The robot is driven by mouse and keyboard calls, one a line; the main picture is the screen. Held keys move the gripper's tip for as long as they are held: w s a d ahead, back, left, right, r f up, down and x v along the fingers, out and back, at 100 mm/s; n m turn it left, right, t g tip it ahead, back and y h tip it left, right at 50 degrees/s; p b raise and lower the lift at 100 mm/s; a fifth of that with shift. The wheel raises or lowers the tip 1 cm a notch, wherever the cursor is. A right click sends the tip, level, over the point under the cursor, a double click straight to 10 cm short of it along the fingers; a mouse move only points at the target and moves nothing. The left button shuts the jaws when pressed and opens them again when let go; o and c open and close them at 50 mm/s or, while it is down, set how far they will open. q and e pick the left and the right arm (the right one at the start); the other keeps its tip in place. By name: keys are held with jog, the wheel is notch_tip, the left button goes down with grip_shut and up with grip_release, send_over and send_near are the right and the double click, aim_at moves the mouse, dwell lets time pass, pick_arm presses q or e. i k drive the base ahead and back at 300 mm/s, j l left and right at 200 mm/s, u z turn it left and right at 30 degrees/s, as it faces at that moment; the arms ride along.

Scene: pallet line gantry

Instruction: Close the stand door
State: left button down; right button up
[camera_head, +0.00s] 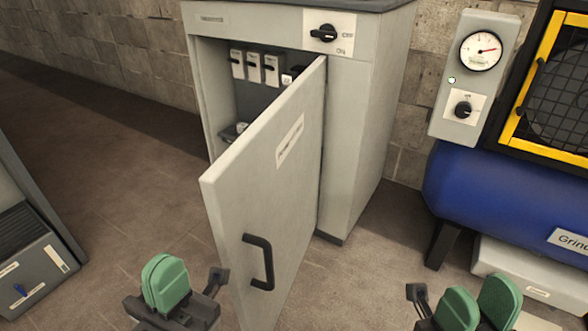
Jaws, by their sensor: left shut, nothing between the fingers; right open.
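The grey stand door (270,185) stands open, swung out from the stand (357,130) toward me. It is hinged on the right side of the stand's opening. A black handle (265,262) is on its outer face, near the free edge. My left gripper (165,284) has green fingers and is shut and empty, low in the view, left of the door's free edge. My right gripper (479,303) is open and empty at the bottom right, well to the right of the handle. Neither gripper appears to touch the door.
The stand holds switch boxes (254,67) inside, and a black rotary switch (324,33) is on its upper front. A blue tank (480,195) and gauge panel (473,75) stand at the right. A grey cabinet (30,250) is at the left. Floor (130,190) is clear between.

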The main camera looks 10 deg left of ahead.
aim_at(260, 196)
jog(key=k+l+z, duration=0.15)
jog(key=l+z, duration=0.2)
jog(key=k+l+z, duration=0.15)
jog(key=l+z, duration=0.2)
